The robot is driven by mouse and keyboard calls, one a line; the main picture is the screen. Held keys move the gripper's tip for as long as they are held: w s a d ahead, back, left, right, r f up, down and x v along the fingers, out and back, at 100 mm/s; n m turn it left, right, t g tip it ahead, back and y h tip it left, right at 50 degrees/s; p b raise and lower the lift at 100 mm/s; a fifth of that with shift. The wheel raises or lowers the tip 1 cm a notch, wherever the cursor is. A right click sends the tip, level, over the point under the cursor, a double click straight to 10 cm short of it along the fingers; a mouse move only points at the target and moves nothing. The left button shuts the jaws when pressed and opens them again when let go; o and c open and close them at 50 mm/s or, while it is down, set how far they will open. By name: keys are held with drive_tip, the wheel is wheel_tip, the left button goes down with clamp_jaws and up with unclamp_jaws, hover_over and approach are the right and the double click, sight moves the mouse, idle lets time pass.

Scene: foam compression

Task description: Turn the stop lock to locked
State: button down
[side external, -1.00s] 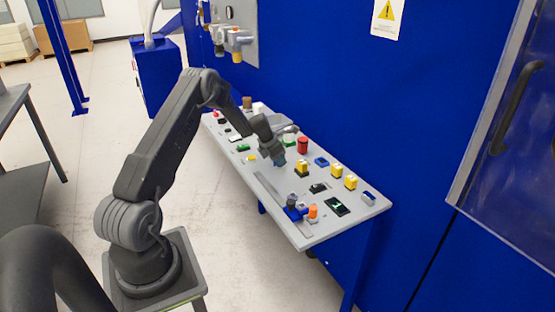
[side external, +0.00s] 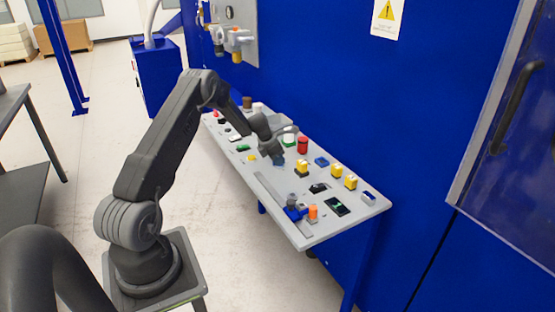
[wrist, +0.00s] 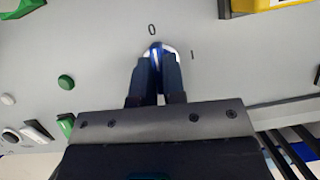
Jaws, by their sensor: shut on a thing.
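A small blue turn knob on a white round base (wrist: 156,48) sits on the grey panel in the wrist view, with a printed "0" above it and a "1" to its upper right. Its visible end points up, close to the "0". No name label is readable, so I cannot tell for certain that this is the stop lock. My gripper (wrist: 156,68) is shut on the knob, and its dark fingers hide most of it. In the side view my gripper (side external: 277,160) is down at the middle of the sloped panel.
The grey panel (side external: 270,195) carries several controls around my gripper. A red button (side external: 302,145), yellow blocks (side external: 302,168) and a blue block (side external: 321,161) stand to its right. A blue slider handle (side external: 295,213) and an orange knob (side external: 313,212) are at the near end. A blue wall rises behind.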

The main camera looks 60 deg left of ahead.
drive_tip(key=m+h, duration=0.1)
drive_tip(key=m, duration=0.3)
drive_tip(key=shift+a+h, duration=0.1)
drive_tip(key=shift+h, duration=0.2)
drive_tip(key=m, duration=0.2)
drive_tip(key=m+g+h, duration=0.1)
drive_tip(key=m, duration=0.1)
drive_tip(key=shift+w+a+m+g, duration=0.1)
drive_tip(key=shift+m+g, duration=0.2)
drive_tip(key=m, duration=0.2)
drive_tip(key=m+g+h, duration=0.1)
drive_tip(key=m, duration=0.1)
drive_tip(key=shift+w+m+g, duration=0.1)
drive_tip(key=shift+m+g, duration=0.2)
drive_tip(key=shift+w+a+m+g, duration=0.1)
drive_tip(key=shift+m+g, duration=0.6)
drive_tip(key=shift+m, duration=1)
drive_tip(key=c, duration=1.2)
unclamp_jaws()
drive_tip(key=shift+v, duration=1.45)
wheel_tip(320, 180, up, 7)
